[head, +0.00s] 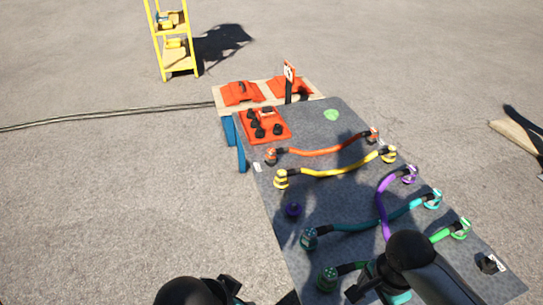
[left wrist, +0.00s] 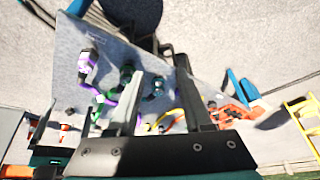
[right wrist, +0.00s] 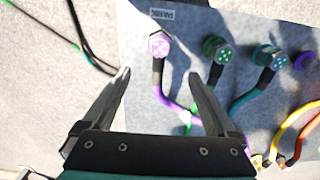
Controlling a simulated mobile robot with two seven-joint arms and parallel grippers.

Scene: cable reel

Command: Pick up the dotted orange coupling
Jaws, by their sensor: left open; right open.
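An orange cable (head: 320,153) lies across the far part of the grey mat, with a coupling at each end. The left orange coupling (head: 271,156) is near the mat's left edge. The right orange coupling (head: 373,135) is near its right edge. Both are too small to show dots clearly. My right gripper (right wrist: 160,73) is open and empty, with a purple coupling (right wrist: 158,45) ahead between its fingertips, apart from them. My left gripper (left wrist: 155,62) is open and empty, above the near part of the mat. Neither gripper is near the orange couplings.
Yellow (head: 335,171), teal (head: 375,224) and green (head: 460,228) cables lie nearer on the mat (head: 270,205). An orange tray (head: 258,137) with black parts and a signpost (head: 288,80) stand beyond. A yellow shelf (head: 175,45) stands far left.

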